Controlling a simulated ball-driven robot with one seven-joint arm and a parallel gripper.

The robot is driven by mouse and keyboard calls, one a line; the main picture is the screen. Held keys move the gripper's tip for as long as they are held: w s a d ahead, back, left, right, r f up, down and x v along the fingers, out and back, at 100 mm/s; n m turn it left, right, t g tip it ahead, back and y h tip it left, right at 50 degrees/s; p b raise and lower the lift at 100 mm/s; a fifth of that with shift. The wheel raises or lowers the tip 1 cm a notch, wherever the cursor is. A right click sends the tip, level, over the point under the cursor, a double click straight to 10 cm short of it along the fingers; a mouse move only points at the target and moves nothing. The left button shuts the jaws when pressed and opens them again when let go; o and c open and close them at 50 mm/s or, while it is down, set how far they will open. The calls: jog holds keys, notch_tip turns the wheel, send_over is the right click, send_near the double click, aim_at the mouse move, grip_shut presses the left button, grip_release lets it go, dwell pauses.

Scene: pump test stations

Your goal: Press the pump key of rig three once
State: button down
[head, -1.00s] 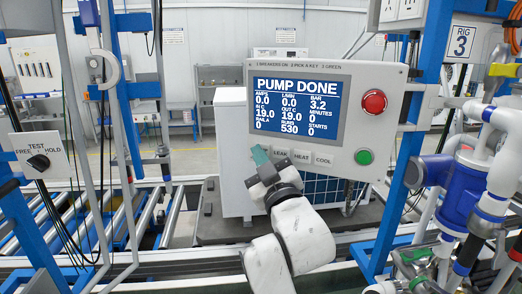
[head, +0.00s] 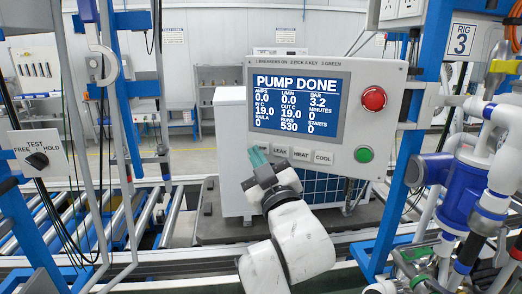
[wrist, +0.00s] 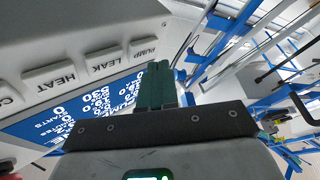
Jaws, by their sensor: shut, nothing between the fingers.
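The rig three panel (head: 355,77) is grey, with a blue screen (head: 297,104) reading PUMP DONE, BAR 3.2, STARTS 0. Its row of pale keys includes LEAK (head: 280,151), HEAT (head: 301,154) and COOL (head: 323,157). The pump key (wrist: 143,47) is labelled PUMP in the wrist view, at the end of the row beside LEAK. In the head view my fingers mostly cover it. My gripper (head: 258,158) is shut and empty, its green fingertips close to the pump key. They also show in the wrist view (wrist: 158,72); I cannot tell whether they touch the key.
A red button (head: 374,99) and a green button (head: 364,155) are on the panel's right side. A RIG 3 sign (head: 461,40) hangs at right above blue and white piping (head: 462,190). A TEST switch box (head: 38,155) stands at left.

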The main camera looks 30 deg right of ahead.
jog(key=shift+s+a+b, duration=0.9)
jog(key=shift+s+a, duration=0.8)
jog(key=shift+a, duration=0.2)
